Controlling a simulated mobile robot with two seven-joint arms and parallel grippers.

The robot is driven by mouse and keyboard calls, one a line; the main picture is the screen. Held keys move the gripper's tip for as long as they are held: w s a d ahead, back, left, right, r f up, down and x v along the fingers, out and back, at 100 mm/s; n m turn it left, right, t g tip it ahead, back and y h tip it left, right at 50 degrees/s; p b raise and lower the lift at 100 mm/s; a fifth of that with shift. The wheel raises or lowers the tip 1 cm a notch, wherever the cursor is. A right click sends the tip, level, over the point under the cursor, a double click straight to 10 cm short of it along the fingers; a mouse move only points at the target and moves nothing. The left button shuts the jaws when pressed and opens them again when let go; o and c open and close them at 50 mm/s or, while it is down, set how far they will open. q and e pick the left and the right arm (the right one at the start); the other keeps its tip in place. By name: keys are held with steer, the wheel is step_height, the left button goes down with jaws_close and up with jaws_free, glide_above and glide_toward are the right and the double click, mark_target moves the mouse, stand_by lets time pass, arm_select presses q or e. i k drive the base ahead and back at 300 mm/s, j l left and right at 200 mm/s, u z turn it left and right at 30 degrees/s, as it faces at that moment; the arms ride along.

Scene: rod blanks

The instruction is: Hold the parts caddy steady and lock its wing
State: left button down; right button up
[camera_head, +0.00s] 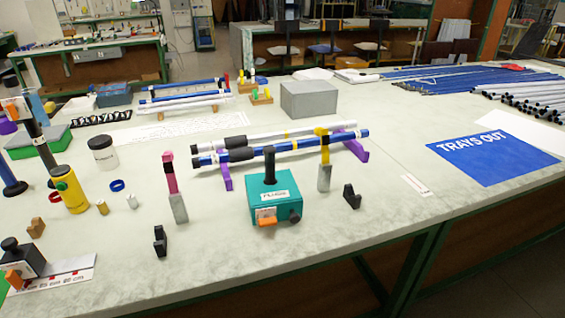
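The parts caddy is most likely the teal box (283,208) standing upright near the front middle of the table in the head view. An orange wing (267,222) sticks out at the lower front of the box, below a pale orange patch. A black knob (295,217) sits at its right front corner. I cannot tell from this view whether the wing is locked. Neither of my grippers shows, and nothing visible touches the box.
A pink-handled tool (171,187) and a yellow-handled tool (324,172) stand upright on either side. Small black blocks (351,197) are nearby. Blue and white rods (282,149) lie on purple stands behind. A blue "TRAYS OUT" sheet (485,166) lies right. The front right table is clear.

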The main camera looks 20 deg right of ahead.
mark_target(267, 221)
steer(key=l+u, duration=0.25)
steer(key=l, duration=0.2)
steer(key=l+u, duration=0.3)
steer(key=l, duration=0.35)
steer(key=k+l+u, duration=0.1)
steer(key=l, duration=0.25)
steer(key=k+l, duration=0.1)
steer(key=l, duration=0.2)
